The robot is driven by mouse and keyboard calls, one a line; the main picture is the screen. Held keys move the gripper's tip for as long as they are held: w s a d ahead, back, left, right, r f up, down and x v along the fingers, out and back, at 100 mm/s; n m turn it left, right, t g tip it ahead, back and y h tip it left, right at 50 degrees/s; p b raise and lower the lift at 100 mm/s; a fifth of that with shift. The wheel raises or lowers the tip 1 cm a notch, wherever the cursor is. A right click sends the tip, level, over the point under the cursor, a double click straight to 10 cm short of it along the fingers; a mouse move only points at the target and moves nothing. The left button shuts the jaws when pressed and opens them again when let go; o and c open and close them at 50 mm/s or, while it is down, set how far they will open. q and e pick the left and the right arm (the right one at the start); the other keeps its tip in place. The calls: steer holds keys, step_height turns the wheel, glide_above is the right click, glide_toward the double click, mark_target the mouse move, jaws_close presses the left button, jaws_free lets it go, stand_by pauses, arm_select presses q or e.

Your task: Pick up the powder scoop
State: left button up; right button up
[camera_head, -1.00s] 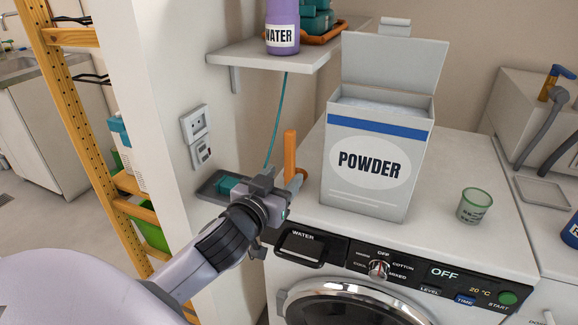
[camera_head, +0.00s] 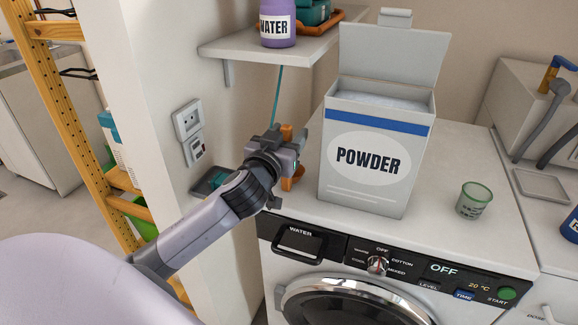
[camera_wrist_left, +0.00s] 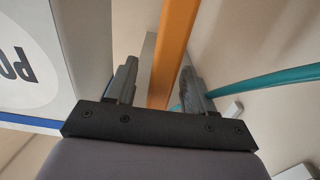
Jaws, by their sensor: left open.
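The orange powder scoop (camera_head: 287,133) stands on the washer's left side, beside the powder box (camera_head: 365,160), with its handle pointing up. Its lower part shows just below my gripper, partly hidden by it. My left gripper (camera_head: 283,141) is at the handle, open. In the left wrist view the orange handle (camera_wrist_left: 173,45) runs between the two open fingers (camera_wrist_left: 157,82); I cannot tell whether either finger touches it. The powder box is open and full of pale powder, and its wall is close to the fingers on the left in the wrist view. My right gripper is not in view.
A teal cord (camera_head: 277,95) hangs from the shelf (camera_head: 270,48) close behind the handle. The wall with a socket (camera_head: 187,118) is at the left. A green cup (camera_head: 474,200) stands on the washer top, right of the box.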

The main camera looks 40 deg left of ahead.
arm_select(q)
steer(key=shift+w+a, duration=0.1)
steer(key=shift+w, duration=0.2)
steer(key=shift+c, duration=0.3)
jaws_close()
